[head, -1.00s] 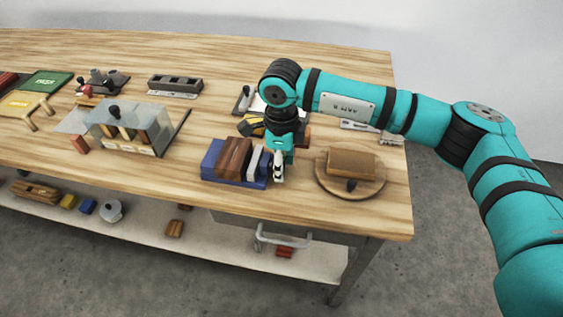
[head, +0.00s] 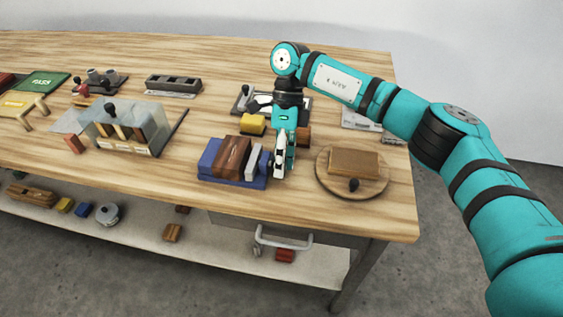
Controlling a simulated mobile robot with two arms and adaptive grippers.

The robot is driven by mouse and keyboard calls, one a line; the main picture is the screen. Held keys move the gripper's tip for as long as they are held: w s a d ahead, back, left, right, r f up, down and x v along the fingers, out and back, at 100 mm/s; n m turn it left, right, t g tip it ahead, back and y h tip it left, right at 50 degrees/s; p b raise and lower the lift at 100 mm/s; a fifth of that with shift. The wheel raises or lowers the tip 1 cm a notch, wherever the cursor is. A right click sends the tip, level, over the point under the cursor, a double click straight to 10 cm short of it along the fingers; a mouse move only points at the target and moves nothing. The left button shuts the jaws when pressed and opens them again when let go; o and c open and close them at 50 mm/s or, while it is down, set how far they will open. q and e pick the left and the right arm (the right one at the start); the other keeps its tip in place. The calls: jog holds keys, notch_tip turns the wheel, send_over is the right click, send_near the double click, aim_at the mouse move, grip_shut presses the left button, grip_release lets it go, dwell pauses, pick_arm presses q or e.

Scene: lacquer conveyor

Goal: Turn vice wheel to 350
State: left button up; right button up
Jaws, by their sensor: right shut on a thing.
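The vice (head: 210,160) has a blue body and stands near the front edge of the bench. A dark brown block (head: 233,156) sits in it beside a light grey jaw (head: 252,161). My right gripper (head: 280,168) points down at the vice's right end, with its fingers shut on the vice wheel. The fingers cover the wheel, so its angle and any marks cannot be read. My left gripper is out of view.
A round wooden turntable (head: 352,190) with a brown block and dark knob stands close to the right. A yellow block (head: 253,124) lies behind the vice. A clear-covered box (head: 150,122) stands to the left, with free bench between.

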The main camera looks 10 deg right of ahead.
jog(key=o, duration=1.2)
jog(key=shift+w+r, duration=0.1)
jog(key=v, duration=1.1)
jog(key=shift+w+r, duration=0.1)
jog(key=shift+r, duration=0.3)
